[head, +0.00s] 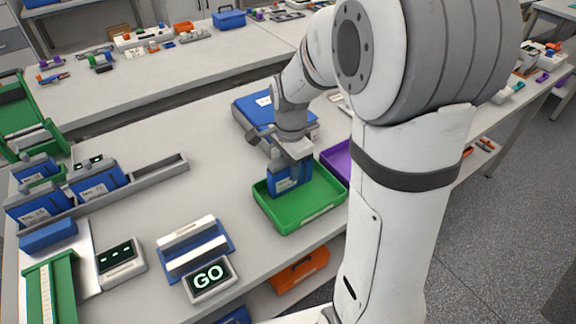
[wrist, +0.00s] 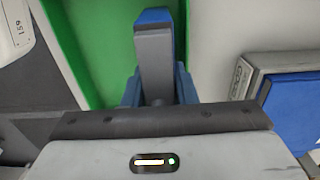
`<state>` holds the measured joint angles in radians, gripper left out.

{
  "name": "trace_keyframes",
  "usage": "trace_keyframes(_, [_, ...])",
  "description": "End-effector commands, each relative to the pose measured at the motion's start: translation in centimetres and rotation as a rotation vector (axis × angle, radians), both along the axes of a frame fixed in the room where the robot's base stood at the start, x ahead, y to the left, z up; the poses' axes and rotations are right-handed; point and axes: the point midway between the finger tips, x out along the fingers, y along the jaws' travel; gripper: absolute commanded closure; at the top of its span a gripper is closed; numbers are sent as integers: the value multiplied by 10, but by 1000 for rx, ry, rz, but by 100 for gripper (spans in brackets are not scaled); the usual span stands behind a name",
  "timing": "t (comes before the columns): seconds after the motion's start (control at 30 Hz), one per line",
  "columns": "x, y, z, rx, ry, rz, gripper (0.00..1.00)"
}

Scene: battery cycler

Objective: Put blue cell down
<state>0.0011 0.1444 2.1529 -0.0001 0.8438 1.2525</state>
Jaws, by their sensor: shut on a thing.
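My gripper (head: 293,160) is shut on a blue cell (head: 288,180) with a pale label. The cell hangs upright below the jaws, over or inside the green tray (head: 318,215). I cannot tell whether its lower end touches the tray floor. In the wrist view the blue cell (wrist: 186,88) shows behind the grey finger, with the green tray (wrist: 85,35) beyond it. Most of the cell is hidden there by the gripper.
A purple tray (head: 336,158) adjoins the green one on the right. A blue case (head: 252,108) lies behind. A GO display (head: 209,277) and a blue-and-white holder (head: 195,248) stand at front left. More blue cells (head: 97,182) stand by a grey rail at left.

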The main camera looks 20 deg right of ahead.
Motion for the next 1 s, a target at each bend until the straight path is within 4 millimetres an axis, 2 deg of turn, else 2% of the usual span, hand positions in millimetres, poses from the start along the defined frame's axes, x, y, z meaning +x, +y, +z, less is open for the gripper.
trace_keyframes(0.07, [0,0,-3,-1,-1,0,100])
trace_keyframes(0.1, [0,0,-3,0,0,0,73])
trace_keyframes(0.33, [0,0,-2,0,0,-1,54])
trace_keyframes(0.57, [0,-1,-2,0,0,-1,53])
trace_keyframes(0.7, [1,-1,6,0,-2,-2,53])
trace_keyframes(0.83, [1,-1,27,0,-5,-2,53])
trace_keyframes(1.0, [1,-1,65,0,-5,-2,53])
